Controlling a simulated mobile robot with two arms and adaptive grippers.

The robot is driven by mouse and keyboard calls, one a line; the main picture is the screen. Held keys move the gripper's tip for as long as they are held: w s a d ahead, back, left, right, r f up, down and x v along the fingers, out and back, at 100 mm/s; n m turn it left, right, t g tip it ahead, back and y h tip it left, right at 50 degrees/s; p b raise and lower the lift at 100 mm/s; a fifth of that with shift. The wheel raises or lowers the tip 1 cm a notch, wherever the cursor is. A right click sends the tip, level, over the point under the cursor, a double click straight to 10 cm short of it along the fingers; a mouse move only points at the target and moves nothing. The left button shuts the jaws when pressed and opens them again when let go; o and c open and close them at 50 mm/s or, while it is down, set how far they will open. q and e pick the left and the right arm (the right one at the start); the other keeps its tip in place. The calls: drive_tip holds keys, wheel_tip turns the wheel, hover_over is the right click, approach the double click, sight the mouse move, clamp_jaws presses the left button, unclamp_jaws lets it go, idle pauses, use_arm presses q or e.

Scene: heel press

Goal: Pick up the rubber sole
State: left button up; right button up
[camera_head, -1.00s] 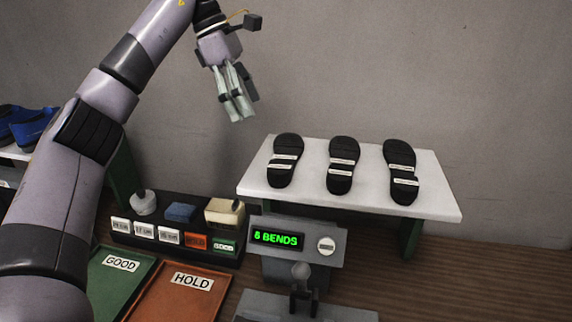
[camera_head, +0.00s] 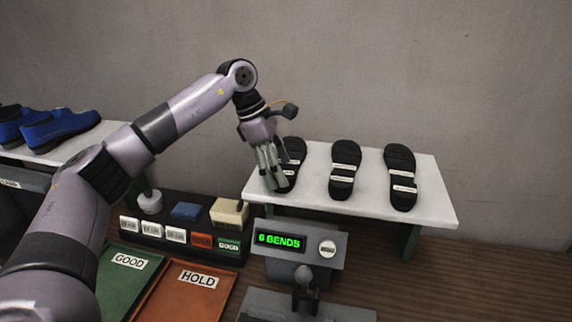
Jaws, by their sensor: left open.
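Three black rubber soles with white label strips lie in a row on a raised white shelf (camera_head: 437,208). The left sole (camera_head: 296,150) is partly hidden by my left gripper. The middle sole (camera_head: 343,170) and the right sole (camera_head: 402,178) are in full view. My left gripper (camera_head: 272,188) points down over the left sole's near left edge, open, with nothing visible between its fingers. I cannot tell whether the fingertips touch the sole or the shelf. My right gripper is not in view.
A display unit reading "6 BENDS" (camera_head: 279,240) stands in front of the shelf. A green GOOD tray (camera_head: 118,284) and an orange HOLD tray (camera_head: 170,305) lie at front left, below a rack of labelled blocks (camera_head: 180,244). Blue shoes (camera_head: 62,130) sit far left.

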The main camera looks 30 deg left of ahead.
use_arm(q)
drive_tip(key=shift+d+f, duration=0.15)
drive_tip(key=shift+f, duration=0.2)
drive_tip(key=shift+c, duration=0.2)
drive_tip(key=shift+r, duration=0.1)
drive_tip(key=c, duration=1.3)
